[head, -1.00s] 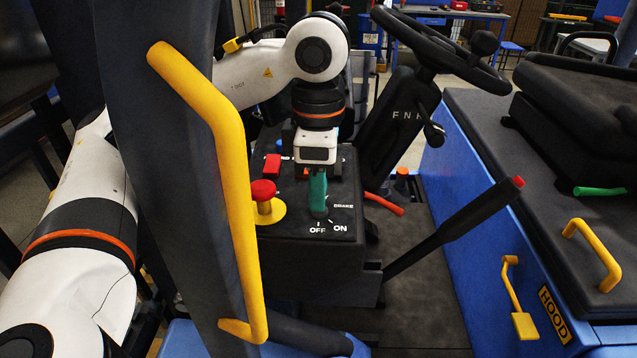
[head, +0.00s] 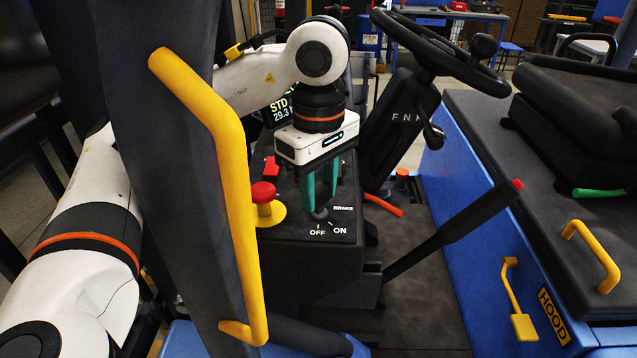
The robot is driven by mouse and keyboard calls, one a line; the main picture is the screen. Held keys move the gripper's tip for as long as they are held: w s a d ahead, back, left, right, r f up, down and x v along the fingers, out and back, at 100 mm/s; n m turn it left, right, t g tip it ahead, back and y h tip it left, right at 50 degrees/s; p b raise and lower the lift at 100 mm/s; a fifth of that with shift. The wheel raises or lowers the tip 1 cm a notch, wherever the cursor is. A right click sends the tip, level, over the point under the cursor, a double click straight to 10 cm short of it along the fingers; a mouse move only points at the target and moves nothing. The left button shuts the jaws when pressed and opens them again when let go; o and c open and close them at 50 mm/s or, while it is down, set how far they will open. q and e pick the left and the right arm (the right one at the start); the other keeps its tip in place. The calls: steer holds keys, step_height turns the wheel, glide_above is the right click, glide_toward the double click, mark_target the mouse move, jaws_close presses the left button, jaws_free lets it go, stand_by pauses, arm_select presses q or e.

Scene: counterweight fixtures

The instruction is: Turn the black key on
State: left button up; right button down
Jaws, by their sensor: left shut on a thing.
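The black key (head: 320,213) sits on the top of the dark console, just above the white OFF and ON marks. Only a small dark part of it shows at the fingertips. My left gripper (head: 320,201) points down over the key with its green fingers on either side, shut on it. The gripper body is turned at an angle to the console's front edge. The exact angle of the key against the marks is hard to read. My right gripper is not in view.
A red mushroom button (head: 263,192) on a yellow base stands left of the key. A yellow grab handle (head: 235,180) rises in front on the left. A black lever (head: 455,228) slants up on the right, and the steering wheel (head: 440,45) is behind.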

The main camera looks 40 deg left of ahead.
mark_target(320, 186)
arm_select(q)
steer(key=shift+r+m, duration=0.1)
steer(key=shift+m, duration=0.4)
steer(key=o, duration=1)
step_height(320, 186, up, 12)
steer(key=p, duration=0.3)
stand_by(0.3)
